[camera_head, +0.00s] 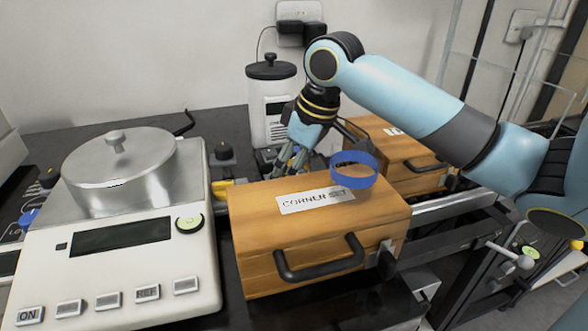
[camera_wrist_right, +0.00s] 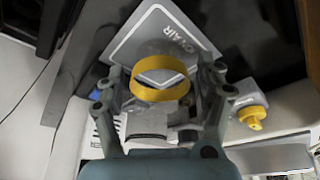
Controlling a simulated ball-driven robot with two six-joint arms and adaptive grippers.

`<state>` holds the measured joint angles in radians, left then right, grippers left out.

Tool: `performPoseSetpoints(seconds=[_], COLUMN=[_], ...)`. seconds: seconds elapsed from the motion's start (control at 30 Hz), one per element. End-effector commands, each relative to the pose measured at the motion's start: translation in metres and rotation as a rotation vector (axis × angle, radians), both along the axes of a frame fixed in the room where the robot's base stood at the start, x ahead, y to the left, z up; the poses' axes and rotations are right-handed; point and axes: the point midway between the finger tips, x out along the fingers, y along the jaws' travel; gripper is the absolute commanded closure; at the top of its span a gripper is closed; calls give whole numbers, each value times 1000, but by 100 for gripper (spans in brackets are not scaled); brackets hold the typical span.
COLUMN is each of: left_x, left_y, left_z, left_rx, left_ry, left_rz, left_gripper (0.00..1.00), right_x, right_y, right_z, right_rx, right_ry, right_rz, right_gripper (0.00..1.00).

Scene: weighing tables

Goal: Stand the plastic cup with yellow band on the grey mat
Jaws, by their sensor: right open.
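The plastic cup with yellow band (camera_wrist_right: 135,88) shows in the right wrist view as a yellow ring; its clear body is hard to make out. It appears between the two spread fingers of my right gripper (camera_wrist_right: 164,76), over the grey mat (camera_wrist_right: 135,45), which has a pale edge and lettering. I cannot tell whether the cup touches the mat. In the head view my right gripper (camera_head: 286,160) points down behind the front wooden box, and neither cup nor mat can be made out there. My left gripper is out of view.
A wooden case (camera_head: 310,235) stands in front of my right gripper, with a blue band (camera_head: 354,170) on it. A second wooden case (camera_head: 395,155) is behind. A white canister (camera_head: 270,105) stands behind the gripper. A scale (camera_head: 120,270) bearing a metal pot (camera_head: 120,175) fills the left.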

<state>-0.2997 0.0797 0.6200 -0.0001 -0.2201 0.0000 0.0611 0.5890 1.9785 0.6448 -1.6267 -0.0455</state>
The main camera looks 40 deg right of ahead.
Motion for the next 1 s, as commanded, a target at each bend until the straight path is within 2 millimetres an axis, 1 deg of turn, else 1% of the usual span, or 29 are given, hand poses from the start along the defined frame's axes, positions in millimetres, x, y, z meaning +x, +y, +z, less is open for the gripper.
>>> performPoseSetpoints(seconds=[0.07, 0.17, 0.4, 0.5, 0.6, 0.77, 1.0], left_x=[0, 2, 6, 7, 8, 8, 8], left_y=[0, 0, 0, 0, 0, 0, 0], left_z=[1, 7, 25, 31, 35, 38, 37], left_rx=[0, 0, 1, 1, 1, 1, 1], left_ry=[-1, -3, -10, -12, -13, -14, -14], left_rz=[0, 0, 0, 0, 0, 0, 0], left_gripper=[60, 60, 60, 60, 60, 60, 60], right_x=[0, -5, -20, -26, -30, -34, -34], right_y=[-1, -2, -7, -9, -10, -10, -9], right_z=[6, 21, 75, 93, 107, 116, 117], right_rx=[-3, -4, -7, -5, -5, -1, 1], right_ry=[-2, -2, -4, -3, -3, 0, 0], right_rz=[0, 2, 3, 1, 1, 0, 0], right_gripper=[29, 29, 29, 29, 29, 29, 29])
